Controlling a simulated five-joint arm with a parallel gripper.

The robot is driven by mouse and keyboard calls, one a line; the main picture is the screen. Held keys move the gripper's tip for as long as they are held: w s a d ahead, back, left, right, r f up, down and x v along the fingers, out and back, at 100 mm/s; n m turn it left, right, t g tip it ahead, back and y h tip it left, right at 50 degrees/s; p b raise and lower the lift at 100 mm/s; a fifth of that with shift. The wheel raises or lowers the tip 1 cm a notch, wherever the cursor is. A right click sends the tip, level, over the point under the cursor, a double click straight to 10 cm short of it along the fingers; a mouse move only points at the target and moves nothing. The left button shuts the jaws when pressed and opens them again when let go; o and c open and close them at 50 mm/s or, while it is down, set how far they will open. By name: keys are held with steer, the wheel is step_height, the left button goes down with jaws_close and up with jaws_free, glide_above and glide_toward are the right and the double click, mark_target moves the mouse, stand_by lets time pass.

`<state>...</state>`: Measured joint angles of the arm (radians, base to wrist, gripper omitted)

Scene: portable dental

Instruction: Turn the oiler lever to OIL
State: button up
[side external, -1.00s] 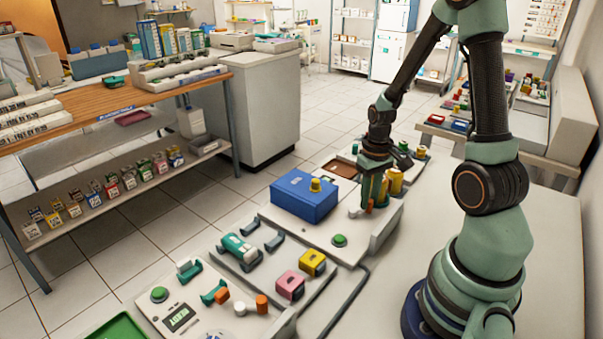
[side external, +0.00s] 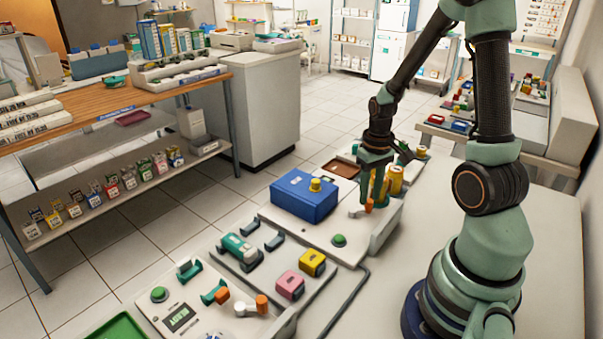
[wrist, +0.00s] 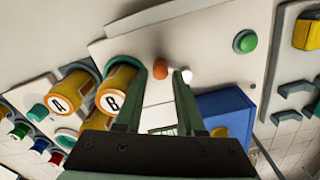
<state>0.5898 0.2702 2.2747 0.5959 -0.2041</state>
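What looks like the oiler lever, a white part with an orange knob (side external: 369,205), is on the white station near its right edge. In the wrist view the orange knob (wrist: 160,67) lies between my fingertips, with the white end (wrist: 186,76) beside the right finger. My gripper (side external: 373,198) points down over the lever, fingers apart with a gap around the knob. In the wrist view, my gripper (wrist: 159,75) shows no clear contact with it. I cannot read any OIL mark; the panel under the fingers is partly hidden.
Yellow canisters marked A (wrist: 60,102) and B (wrist: 112,97) stand close to my left finger. A blue box (side external: 303,196) with a yellow knob and a green button (side external: 339,240) share the station. Pink (side external: 290,284) and yellow (side external: 312,262) blocks sit nearer the camera.

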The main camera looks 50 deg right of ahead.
mark_target(369, 200)
step_height(369, 200, up, 11)
steer(key=shift+f, duration=0.2)
stand_by(0.3)
steer(key=w+a+r+n+t, duration=0.1)
steer(key=a+r, duration=0.3)
steer(key=a, duration=0.5)
steer(key=a+r+n+t, duration=0.3)
steer(key=a+r+t, duration=0.1)
steer(key=a, duration=0.5)
steer(key=shift+w+r+t, duration=0.3)
steer(key=shift+w+r, duration=0.1)
steer(key=shift+r, duration=0.05)
